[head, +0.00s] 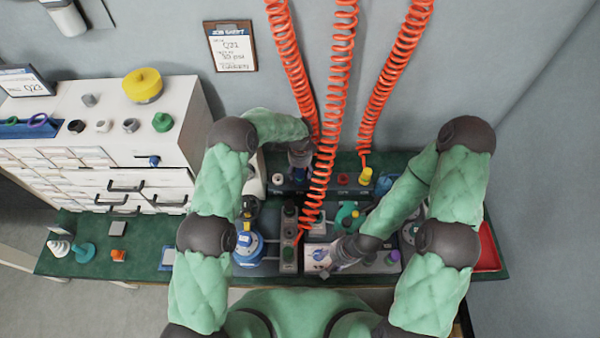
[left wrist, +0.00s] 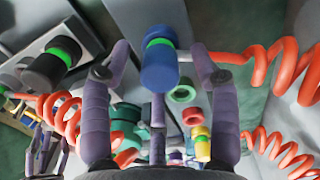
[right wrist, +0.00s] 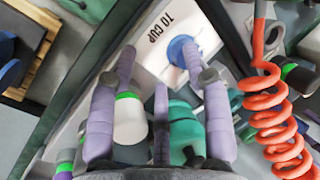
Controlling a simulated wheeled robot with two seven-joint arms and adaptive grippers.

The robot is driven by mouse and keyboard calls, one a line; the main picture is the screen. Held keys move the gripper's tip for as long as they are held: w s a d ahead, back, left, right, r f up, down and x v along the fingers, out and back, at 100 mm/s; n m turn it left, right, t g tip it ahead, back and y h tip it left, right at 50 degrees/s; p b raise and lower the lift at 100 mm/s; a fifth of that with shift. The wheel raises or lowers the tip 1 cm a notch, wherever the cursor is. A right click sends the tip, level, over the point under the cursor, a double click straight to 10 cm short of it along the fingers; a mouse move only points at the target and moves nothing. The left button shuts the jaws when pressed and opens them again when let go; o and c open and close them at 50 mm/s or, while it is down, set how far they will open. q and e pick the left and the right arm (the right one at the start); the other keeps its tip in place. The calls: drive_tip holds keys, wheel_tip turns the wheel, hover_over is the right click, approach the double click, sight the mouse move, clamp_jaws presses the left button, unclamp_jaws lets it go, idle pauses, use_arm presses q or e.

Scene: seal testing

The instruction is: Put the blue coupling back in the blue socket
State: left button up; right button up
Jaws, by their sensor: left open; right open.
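My left gripper (head: 300,160) is at the left part of a dark socket bar at the back of the bench. In the left wrist view its open fingers stand either side of a blue coupling (left wrist: 160,65) with a green ring; I cannot tell whether they touch it. The blue socket is not clearly visible, and I cannot tell how the coupling sits in it. My right gripper (head: 338,262) is open over a panel near a blue knob (head: 320,255). The right wrist view shows the knob (right wrist: 182,48) ahead of its fingers, beside the words "TO CUP".
Coiled red hoses (head: 336,90) hang across the workspace. A yellow coupling (head: 365,175) and a red ring (head: 343,178) are right of my left gripper. A blue-topped vessel (head: 248,246) and a red tray (head: 487,250) flank the panel. A white drawer cabinet (head: 130,150) stands left.

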use_arm(q)
wheel_tip(320, 180, up, 10)
drive_tip(key=shift+r, duration=0.2)
drive_tip(key=shift+w+r, duration=0.15)
use_arm(e)
drive_tip(key=shift+r, duration=0.15)
idle(0.4)
